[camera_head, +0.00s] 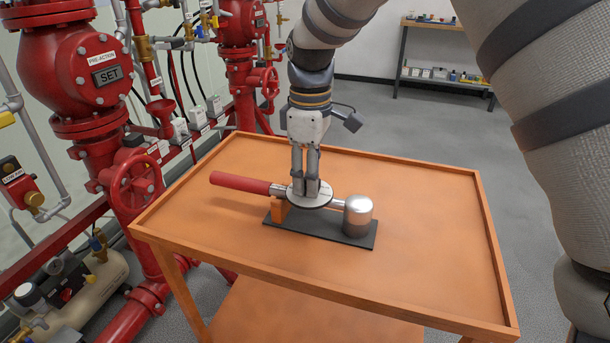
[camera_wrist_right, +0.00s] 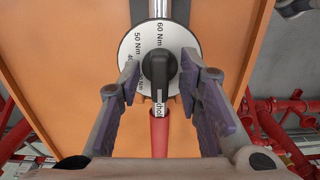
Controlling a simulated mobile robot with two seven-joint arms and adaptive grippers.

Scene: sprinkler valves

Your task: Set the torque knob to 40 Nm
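A torque wrench lies on a black stand (camera_head: 318,231) on the orange cart (camera_head: 420,235). Its red handle (camera_head: 240,182) points left and its silver cylindrical head (camera_head: 357,215) is at the right. In the right wrist view a white dial (camera_wrist_right: 130,48) carries 60 Nm and 50 Nm marks; the 40 mark is partly hidden. The black torque knob (camera_wrist_right: 160,70) has a white line at its lower end, by partly covered lettering. My right gripper (camera_head: 312,192) points down at the dial. Its fingers (camera_wrist_right: 160,82) are spread on either side of the knob, with narrow gaps showing. My left gripper is out of view.
Red pipes and valves (camera_head: 85,75) stand along the left, close to the cart's left edge. A shelf (camera_head: 440,75) with small items is at the back right. The cart top around the wrench is clear, with a raised rim.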

